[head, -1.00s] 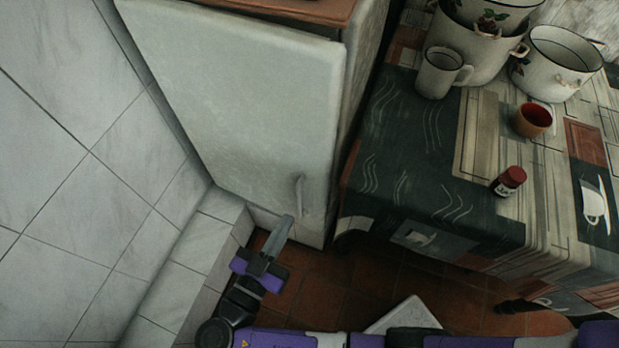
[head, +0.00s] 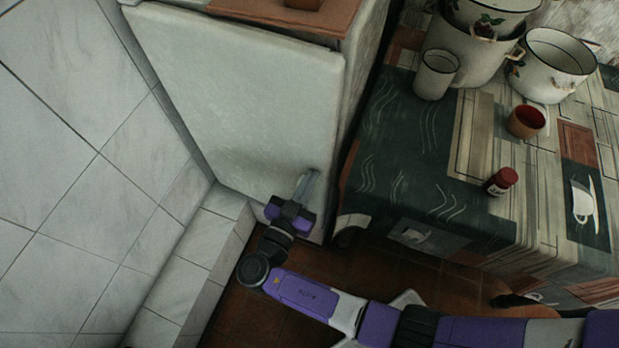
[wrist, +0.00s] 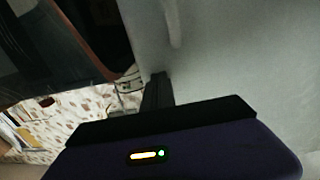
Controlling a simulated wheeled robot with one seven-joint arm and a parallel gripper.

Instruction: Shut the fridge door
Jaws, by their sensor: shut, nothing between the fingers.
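The fridge door (head: 235,105) is a large white panel under a brown top. It stands flush or nearly flush with the fridge body; a thin dark line shows along its upper edge, and I cannot tell whether a small gap is left. My gripper (head: 309,178) is shut and empty, with its fingertips at the lower right part of the door front, over or beside the handle. In the wrist view the fingers (wrist: 157,90) point along the grey door face (wrist: 240,60), with the handle (wrist: 173,22) just beyond them. Contact with the door cannot be made out.
A table (head: 395,185) with a patterned cloth stands close to the right of the fridge. It holds a white mug (head: 436,76), enamel pots (head: 552,65), a brown cup (head: 526,122) and a red-capped jar (head: 501,182). A tiled ledge (head: 205,240) runs at the left.

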